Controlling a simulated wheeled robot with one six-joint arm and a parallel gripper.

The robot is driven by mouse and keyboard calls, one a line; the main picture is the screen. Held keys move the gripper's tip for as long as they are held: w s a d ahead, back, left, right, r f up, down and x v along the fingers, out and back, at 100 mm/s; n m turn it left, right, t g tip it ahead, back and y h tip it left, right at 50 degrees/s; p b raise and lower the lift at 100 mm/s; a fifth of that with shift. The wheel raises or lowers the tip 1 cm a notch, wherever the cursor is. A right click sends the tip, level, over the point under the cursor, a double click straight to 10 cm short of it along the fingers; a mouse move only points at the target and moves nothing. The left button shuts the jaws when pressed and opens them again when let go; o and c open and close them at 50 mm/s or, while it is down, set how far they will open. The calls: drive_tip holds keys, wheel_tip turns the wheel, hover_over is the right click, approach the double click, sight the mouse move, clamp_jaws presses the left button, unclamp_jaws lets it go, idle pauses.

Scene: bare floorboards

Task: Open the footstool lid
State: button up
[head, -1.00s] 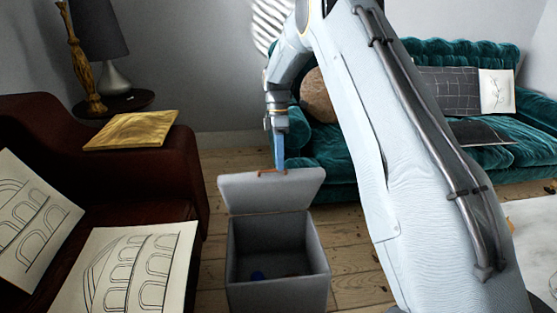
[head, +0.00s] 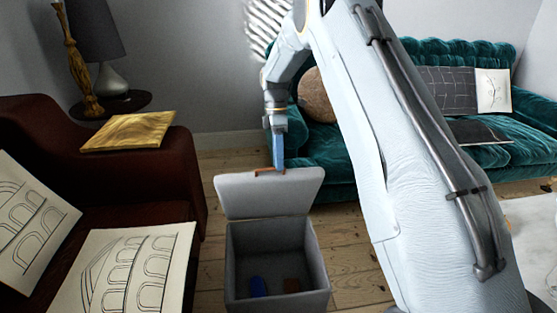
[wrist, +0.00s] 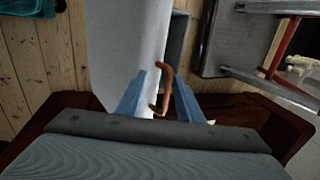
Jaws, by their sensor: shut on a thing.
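The grey footstool (head: 232,265) stands on the floorboards in the head view, with its lid (head: 268,195) raised steeply on the far side of the box. My gripper (head: 278,165) is at the lid's top edge, shut on the copper-brown handle (head: 270,171). In the wrist view the handle (wrist: 165,88) lies between the two blue fingers, beside the pale lid (wrist: 130,50). Part of the handle is hidden by the fingers.
A dark red sofa (head: 185,165) with drawings and a gold board (head: 130,131) is close on the left. A teal sofa (head: 335,180) stands behind and to the right. A round side table (head: 115,103) with a lamp is at the back left.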

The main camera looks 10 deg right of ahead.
drive_tip(key=shift+w+d+r+b, duration=0.15)
drive_tip(key=shift+w+b, duration=0.15)
drive_tip(key=shift+w, duration=0.55)
drive_tip(key=w+r+b, duration=0.2)
drive_tip(key=w+r, duration=0.2)
drive_tip(key=w, duration=0.1)
drive_tip(key=shift+w+d+r+b, duration=0.25)
drive_tip(key=shift+w+r+b, duration=0.05)
drive_tip(key=shift+w+r, duration=0.05)
idle(0.6)
drive_tip(key=v, duration=0.7)
drive_tip(key=shift+r+p, duration=0.3)
drive_tip(key=shift+r, duration=0.1)
drive_tip(key=shift+w, duration=0.1)
